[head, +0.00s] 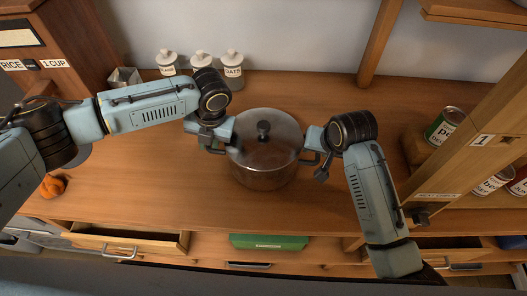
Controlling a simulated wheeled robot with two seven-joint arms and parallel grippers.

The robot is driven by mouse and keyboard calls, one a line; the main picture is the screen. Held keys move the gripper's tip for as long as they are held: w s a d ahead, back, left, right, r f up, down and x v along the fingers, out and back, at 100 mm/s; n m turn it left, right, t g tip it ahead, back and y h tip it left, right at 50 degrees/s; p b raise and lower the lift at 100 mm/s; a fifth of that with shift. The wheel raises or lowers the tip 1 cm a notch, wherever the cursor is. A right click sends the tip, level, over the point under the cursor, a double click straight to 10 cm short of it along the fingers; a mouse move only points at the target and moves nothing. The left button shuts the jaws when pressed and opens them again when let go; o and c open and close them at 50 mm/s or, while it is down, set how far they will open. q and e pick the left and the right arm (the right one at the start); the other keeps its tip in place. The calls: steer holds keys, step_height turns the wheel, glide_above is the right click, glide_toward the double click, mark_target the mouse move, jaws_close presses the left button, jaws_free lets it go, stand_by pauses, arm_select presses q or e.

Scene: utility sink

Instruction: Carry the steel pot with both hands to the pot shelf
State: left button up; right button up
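The steel pot (262,172) stands upright on the wooden counter, with a lid that has a dark knob (264,128). It has a dark loop handle on its left and right sides. My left gripper (211,141) is at the left handle, partly covering it. My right gripper (314,156) is at the right handle. The fingertips are small and overlap the handles, so I cannot tell whether either gripper is closed on its handle. No pot shelf can be clearly identified in this view.
Several lidded jars (232,72) stand behind the pot against the wall. A wooden shelf unit (460,150) with cans, one being a green can (446,126), is at the right. An orange object (52,186) lies at the left. Open drawers (130,242) and a green box (268,242) are in front.

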arm_select(q)
steer(key=c, duration=0.4)
arm_select(e)
steer(key=c, duration=0.4)
arm_select(q)
jaws_close()
arm_select(e)
jaws_close()
arm_select(q)
steer(key=shift+w+r, duration=0.1)
steer(key=shift+r, duration=0.2)
arm_select(e)
steer(key=shift+w+r, duration=0.1)
steer(key=shift+r, duration=0.2)
